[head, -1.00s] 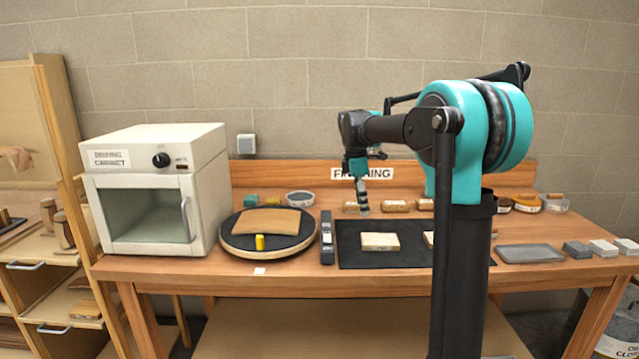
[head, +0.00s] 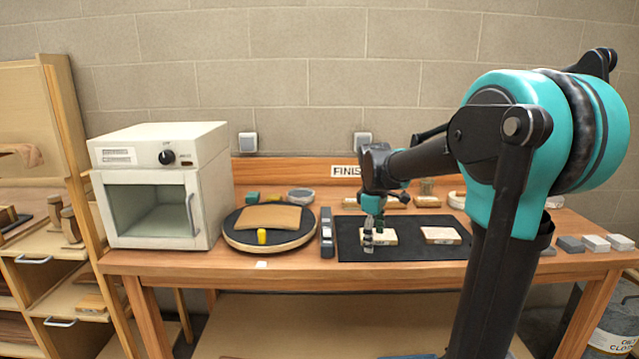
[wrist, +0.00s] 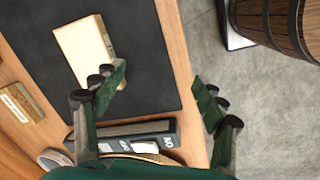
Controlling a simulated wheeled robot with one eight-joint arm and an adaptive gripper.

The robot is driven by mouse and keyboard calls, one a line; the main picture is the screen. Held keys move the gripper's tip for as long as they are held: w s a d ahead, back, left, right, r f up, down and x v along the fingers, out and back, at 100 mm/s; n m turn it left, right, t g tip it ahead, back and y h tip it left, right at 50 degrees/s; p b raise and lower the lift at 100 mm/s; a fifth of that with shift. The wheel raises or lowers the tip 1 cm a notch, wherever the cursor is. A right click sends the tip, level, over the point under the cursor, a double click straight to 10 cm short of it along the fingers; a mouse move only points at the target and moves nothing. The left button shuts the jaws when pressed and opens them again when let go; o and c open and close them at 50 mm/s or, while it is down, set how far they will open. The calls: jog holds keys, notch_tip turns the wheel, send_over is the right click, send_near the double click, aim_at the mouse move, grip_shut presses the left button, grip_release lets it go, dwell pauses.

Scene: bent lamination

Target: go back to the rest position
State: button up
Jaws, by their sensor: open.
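My gripper (head: 371,238) is over the black mat (head: 345,224) on the workbench, in front of a pale wooden block (head: 385,238) in the head view. In the wrist view my gripper (wrist: 160,92) is open, its two green fingers spread wide with nothing between them. The left finger partly overlaps the pale block (wrist: 80,50) on the mat; the right finger is over the grey floor. I cannot tell from these views whether the finger touches the block.
A white cabinet (head: 205,165) is farther left. A wooden barrel (wrist: 285,25) stands on the floor.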

jog(key=s+d+f+m+t, duration=0.1)
jog(key=s+f+m, duration=0.4)
jog(key=s, duration=0.5)
jog(key=s+d+f+m+t+y, duration=0.1)
jog(key=s+d+f+m+t, duration=0.1)
jog(key=s+f+m, duration=0.4)
jog(key=s+f, duration=0.4)
jog(key=s, duration=0.1)
jog(key=shift+f+m, duration=0.25)
jog(key=shift+m, duration=0.05)
